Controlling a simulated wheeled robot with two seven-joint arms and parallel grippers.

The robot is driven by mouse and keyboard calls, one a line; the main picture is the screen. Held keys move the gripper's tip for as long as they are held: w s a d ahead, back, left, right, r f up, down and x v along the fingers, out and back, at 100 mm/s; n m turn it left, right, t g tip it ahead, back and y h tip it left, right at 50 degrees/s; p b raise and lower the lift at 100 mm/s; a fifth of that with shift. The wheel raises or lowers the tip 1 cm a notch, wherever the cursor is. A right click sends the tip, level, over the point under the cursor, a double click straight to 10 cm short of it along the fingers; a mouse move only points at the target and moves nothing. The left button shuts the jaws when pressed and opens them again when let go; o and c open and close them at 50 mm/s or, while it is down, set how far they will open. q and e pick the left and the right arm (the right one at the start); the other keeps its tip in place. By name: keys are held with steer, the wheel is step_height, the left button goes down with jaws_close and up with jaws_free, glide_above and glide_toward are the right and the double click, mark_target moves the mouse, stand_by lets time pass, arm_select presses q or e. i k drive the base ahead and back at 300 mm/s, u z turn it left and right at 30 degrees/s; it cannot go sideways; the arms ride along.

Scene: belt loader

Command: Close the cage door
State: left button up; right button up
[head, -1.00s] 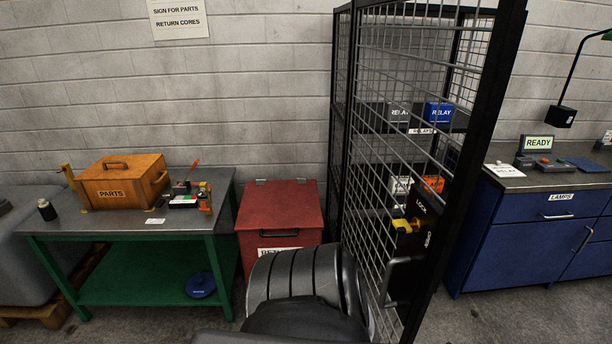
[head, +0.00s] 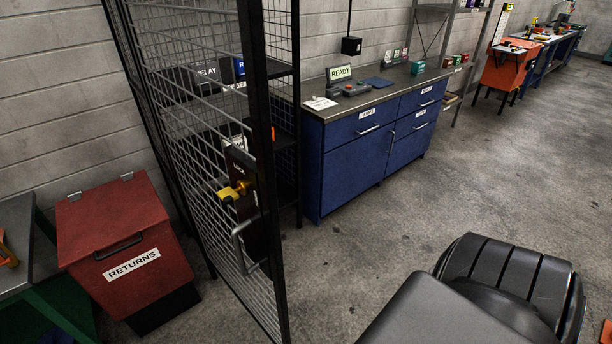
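The cage door (head: 261,110) is a grey wire mesh panel in a black frame. It stands open, swung out from the cage toward me, with its free edge nearest. A dark lock plate with a yellow latch (head: 234,191) sits near that edge, above a grey pull handle (head: 238,250). The cage's shelves (head: 284,70) show behind the door and past its edge, with boxes marked RELAY on them. Neither gripper shows in the head view. Only a black, ribbed part of my own body fills the lower right.
A blue LAMPS cabinet (head: 350,165) stands right of the cage. Open concrete floor (head: 400,220) lies in front of the cabinet and to the right.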

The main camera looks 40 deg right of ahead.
mark_target(256, 208)
steer(key=z, duration=0.7)
steer(key=i, duration=1)
steer(key=z, duration=0.7)
steer(key=k, duration=1.2)
steer(key=u, duration=0.5)
